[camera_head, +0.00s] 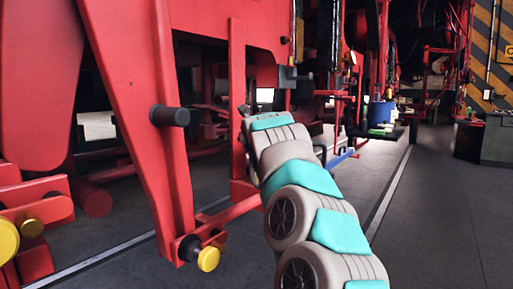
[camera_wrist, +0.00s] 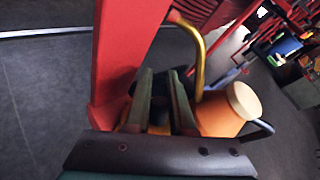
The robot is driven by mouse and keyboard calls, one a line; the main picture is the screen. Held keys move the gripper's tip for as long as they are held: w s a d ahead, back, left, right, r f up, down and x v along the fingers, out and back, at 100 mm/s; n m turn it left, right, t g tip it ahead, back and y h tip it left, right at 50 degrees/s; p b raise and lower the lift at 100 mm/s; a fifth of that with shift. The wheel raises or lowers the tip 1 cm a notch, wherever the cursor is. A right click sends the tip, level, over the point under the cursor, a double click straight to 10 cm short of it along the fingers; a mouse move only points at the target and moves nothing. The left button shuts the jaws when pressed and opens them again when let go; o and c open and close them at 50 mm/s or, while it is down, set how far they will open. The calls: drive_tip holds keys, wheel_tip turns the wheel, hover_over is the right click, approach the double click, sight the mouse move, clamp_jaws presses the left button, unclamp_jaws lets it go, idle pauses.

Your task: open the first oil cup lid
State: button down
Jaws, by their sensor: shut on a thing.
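My gripper (camera_wrist: 162,80) shows in the wrist view as two dark green fingers with a narrow gap. It is shut on a small dark part (camera_wrist: 159,118) between the fingers, which I cannot clearly identify. Right beside the fingers is an orange body (camera_wrist: 218,117) with a cream round cap (camera_wrist: 243,100). A curved brass tube (camera_wrist: 197,48) rises close to the fingers. I cannot make out which of these parts belongs to the first oil cup or its lid. In the head view my own arm hides the gripper and what it holds.
A red upright bar (camera_wrist: 122,55) stands just left of the fingers, close to them. Red engine frames (camera_head: 160,120) fill the left of the head view. The grey floor (camera_head: 440,215) at right is clear.

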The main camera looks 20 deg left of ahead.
drive_tip(key=shift+a, duration=0.15)
idle(0.3)
drive_tip(key=c, duration=0.8)
unclamp_jaws()
drive_tip(key=shift+o, duration=0.2)
drive_tip(key=shift+s, duration=0.1)
